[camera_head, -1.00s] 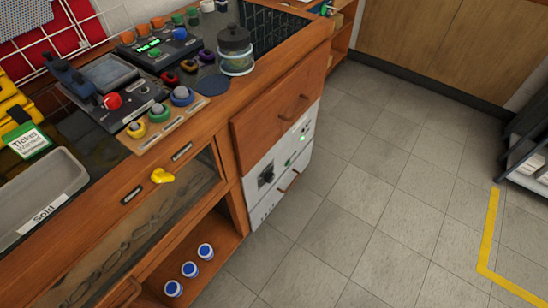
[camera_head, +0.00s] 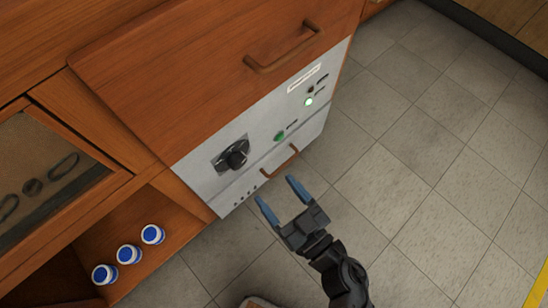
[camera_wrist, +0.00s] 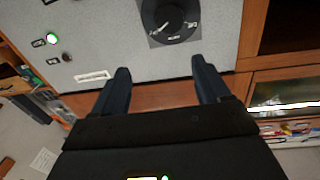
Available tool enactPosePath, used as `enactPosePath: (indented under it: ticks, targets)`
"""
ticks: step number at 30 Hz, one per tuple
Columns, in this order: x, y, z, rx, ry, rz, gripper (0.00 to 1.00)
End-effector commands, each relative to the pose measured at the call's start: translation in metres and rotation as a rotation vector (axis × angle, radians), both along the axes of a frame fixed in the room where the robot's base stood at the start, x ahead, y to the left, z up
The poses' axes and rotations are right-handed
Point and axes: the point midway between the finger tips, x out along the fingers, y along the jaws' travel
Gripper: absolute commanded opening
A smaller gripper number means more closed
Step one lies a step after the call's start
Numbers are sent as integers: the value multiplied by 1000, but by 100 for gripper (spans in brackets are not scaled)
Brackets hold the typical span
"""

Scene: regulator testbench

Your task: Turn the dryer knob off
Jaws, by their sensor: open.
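The dryer knob (camera_head: 235,157) is black and round on a dark square plate. It sits on the left part of a light grey panel (camera_head: 290,105) below a wooden drawer. In the wrist view the knob (camera_wrist: 171,18) shows at the top, past and between my fingertips, with white marks on its dial. My gripper (camera_head: 278,198) has two blue fingers, spread apart and empty. It hangs in front of the panel, below and right of the knob, and does not touch it. In the wrist view my gripper (camera_wrist: 162,70) is also open.
A green button (camera_head: 279,136) and a lit lamp (camera_head: 309,101) sit right of the knob. A drawer handle (camera_head: 283,46) juts out above and a smaller handle (camera_head: 281,161) below. Several blue-capped jars (camera_head: 129,254) stand on the lower-left shelf. The tiled floor is clear at right.

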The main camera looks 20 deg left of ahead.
Motion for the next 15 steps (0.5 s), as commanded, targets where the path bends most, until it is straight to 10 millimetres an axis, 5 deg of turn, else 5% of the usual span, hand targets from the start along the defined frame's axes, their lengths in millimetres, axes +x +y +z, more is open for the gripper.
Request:
enactPosePath:
  ticks: [1, 4, 15]
  targets:
    - [4, 15, -17, -2, 3, 39, 76]
    - [6, 30, -27, -8, 15, 85, 76]
    - [22, 74, -31, -11, 18, 109, 76]
